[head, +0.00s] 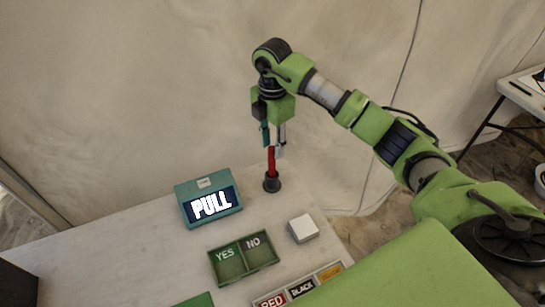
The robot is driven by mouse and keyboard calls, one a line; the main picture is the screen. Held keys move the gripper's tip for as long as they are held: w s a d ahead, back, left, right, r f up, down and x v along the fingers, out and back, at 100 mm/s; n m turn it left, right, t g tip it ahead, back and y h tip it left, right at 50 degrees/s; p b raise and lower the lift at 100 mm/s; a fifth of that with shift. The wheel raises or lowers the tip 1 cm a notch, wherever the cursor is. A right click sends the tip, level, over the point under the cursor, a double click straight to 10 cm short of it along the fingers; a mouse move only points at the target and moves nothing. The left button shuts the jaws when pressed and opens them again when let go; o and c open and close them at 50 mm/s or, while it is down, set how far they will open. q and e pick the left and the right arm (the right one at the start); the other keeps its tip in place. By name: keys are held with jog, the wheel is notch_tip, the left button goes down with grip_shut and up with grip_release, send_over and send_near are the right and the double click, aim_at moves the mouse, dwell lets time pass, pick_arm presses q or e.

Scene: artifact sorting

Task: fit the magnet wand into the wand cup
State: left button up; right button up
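The red magnet wand (271,160) is upright in the head view. Its lower end meets the dark round wand cup (272,185) on the table; I cannot tell how deep it sits. My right gripper (273,146) points down from above, its fingers close on either side of the wand's top, and it looks shut on it. The fingertips partly hide the wand's upper end. My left gripper is not in view.
A teal box (207,183) with a PULL screen stands left of the cup. A green YES/NO tray (231,271), a small white block (303,228) and a RED/BLACK labelled strip (301,289) lie nearer.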

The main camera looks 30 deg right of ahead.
notch_tip(320, 180, up, 6)
jog(key=shift+r+b, duration=0.1)
jog(key=shift+b, duration=0.35)
jog(key=shift+s, duration=0.1)
